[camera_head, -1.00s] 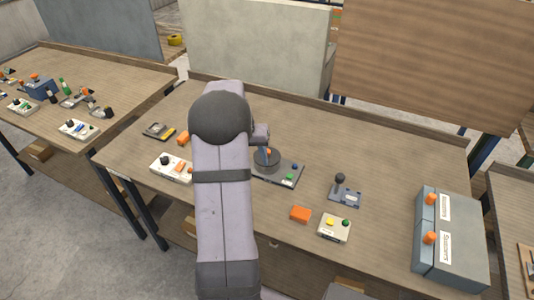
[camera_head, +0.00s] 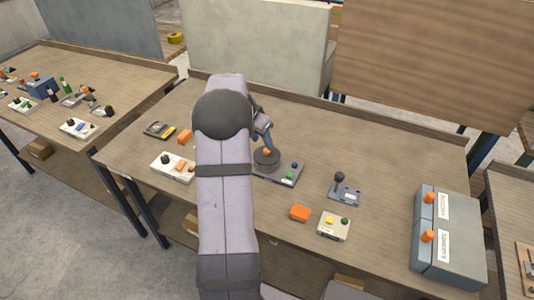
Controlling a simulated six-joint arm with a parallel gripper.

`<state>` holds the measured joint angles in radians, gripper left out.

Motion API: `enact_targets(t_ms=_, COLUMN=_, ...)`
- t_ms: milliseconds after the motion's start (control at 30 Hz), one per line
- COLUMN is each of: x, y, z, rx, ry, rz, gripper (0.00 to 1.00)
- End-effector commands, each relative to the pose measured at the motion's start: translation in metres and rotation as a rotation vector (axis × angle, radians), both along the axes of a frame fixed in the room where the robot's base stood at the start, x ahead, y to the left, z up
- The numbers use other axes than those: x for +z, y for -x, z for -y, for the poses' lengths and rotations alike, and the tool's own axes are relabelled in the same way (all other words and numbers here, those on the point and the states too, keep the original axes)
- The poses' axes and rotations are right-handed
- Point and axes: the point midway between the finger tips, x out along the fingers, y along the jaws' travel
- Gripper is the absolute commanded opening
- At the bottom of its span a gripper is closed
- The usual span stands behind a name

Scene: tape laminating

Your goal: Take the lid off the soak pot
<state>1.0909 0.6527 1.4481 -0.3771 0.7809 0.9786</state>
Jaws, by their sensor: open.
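The soak pot (camera_head: 266,161) is a dark grey round pot on a grey base plate with a blue and a green button. Its lid has an orange knob (camera_head: 267,152) on top, and the lid appears to sit on the pot. My gripper (camera_head: 267,141) is just above and behind the knob, with blue-grey fingers pointing down. The fingers are small in the picture and partly hidden by my arm; they are open, and I cannot tell whether they touch the knob.
A white button panel (camera_head: 172,167) is left of my arm. An orange block (camera_head: 300,213), a beige button box (camera_head: 334,226) and a lever device (camera_head: 344,191) are to the right. A grey case (camera_head: 450,240) stands at the right end. The table's back right is clear.

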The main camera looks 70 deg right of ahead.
Motion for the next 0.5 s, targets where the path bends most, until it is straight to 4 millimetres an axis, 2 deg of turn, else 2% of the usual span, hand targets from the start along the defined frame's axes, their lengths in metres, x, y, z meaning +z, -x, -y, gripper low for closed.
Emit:
enact_targets(t_ms=233, x=-0.007, y=0.003, z=0.002, rx=-0.001, ry=-0.003, rz=-0.001, gripper=0.42)
enact_targets(t_ms=500, x=-0.036, y=0.007, z=0.013, rx=0.000, ry=-0.003, rz=-0.001, gripper=0.42)
